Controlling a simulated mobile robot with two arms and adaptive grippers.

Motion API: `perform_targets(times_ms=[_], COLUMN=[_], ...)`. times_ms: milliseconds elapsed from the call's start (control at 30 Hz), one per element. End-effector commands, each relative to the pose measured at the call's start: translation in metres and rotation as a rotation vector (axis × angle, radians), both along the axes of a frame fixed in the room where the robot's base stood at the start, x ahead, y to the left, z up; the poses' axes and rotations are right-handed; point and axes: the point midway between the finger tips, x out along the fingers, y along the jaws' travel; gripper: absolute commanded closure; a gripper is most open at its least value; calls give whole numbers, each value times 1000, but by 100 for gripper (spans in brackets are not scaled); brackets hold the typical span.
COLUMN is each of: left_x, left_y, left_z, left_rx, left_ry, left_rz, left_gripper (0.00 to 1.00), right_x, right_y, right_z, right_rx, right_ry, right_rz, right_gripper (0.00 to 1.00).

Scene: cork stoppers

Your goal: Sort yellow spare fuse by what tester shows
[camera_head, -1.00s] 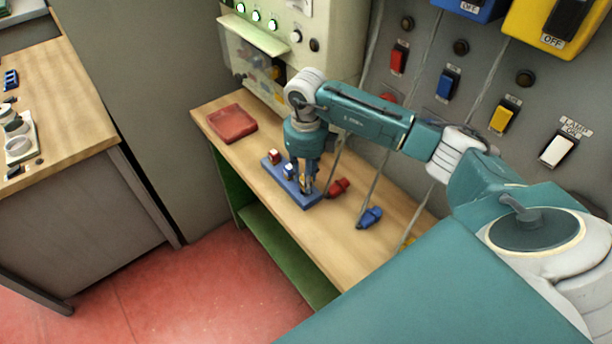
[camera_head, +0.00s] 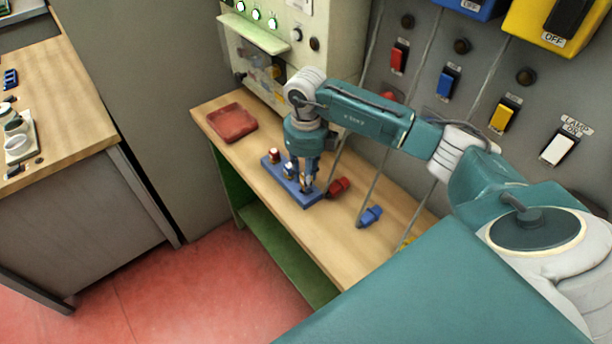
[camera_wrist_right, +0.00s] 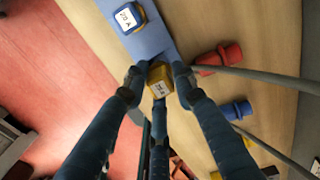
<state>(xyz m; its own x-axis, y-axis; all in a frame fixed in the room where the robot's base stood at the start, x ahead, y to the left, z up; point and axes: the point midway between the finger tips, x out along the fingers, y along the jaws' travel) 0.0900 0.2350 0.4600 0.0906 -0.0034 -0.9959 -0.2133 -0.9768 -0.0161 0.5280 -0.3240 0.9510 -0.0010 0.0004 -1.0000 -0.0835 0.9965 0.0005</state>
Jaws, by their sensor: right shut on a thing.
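My right gripper (camera_head: 308,184) points down at the near right end of a blue rack (camera_head: 312,200) on the wooden bench. I cannot tell whether the fuse is still seated in the rack. In the head view the fingers mostly hide it. A red fuse (camera_head: 274,156) and a blue fuse (camera_head: 288,170) stand upright in the rack. A cream cabinet with green lights (camera_head: 256,14) is behind the bench. My left gripper is out of view.
A red tray (camera_head: 232,123) lies at the bench's far left. A red plug (camera_head: 339,187) and a blue plug (camera_head: 370,216) on grey cables lie right of the rack. The wall panel holds red, blue, yellow and white switches. Another table (camera_head: 60,90) stands at left.

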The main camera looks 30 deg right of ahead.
Motion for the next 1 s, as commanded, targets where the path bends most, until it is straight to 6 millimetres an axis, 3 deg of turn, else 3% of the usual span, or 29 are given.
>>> perform_targets(times_ms=[1000], left_x=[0], left_y=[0], left_z=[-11], left_rx=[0], left_ry=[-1], left_rz=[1], left_gripper=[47], right_x=[0], right_y=[0], right_z=[-12], right_rx=[0], right_ry=[0], right_rz=[0], right_gripper=[96])
